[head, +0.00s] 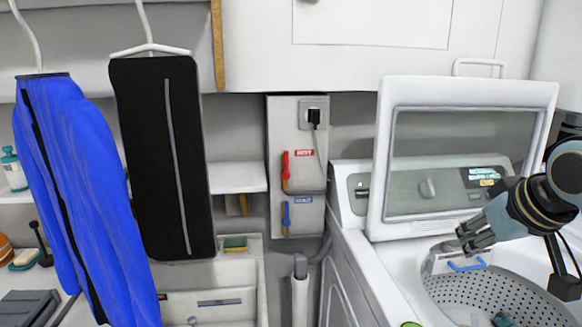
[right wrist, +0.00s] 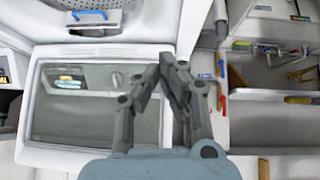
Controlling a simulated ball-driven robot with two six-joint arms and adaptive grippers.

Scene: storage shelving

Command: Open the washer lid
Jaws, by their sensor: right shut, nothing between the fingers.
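The white washer (head: 345,250) stands at the right in the head view, with a control panel at its back. Its lid (head: 384,150), a white frame around a glass window, stands raised and nearly upright, and the perforated drum (head: 480,292) shows below it. The lid also shows in the right wrist view (right wrist: 100,50). My right gripper (head: 462,240) is in front of the lid's lower part, above the drum opening. In the right wrist view its fingers (right wrist: 167,58) are together and empty, overlapping the lid's edge; I cannot tell whether they touch it. My left gripper is out of view.
Blue clothing (head: 75,190) and a black garment (head: 150,150) hang at the left. A wall panel (head: 282,215) with red and blue valve handles stands left of the washer. A white sink (head: 215,277) is below. White cabinets (head: 270,50) run above the washer.

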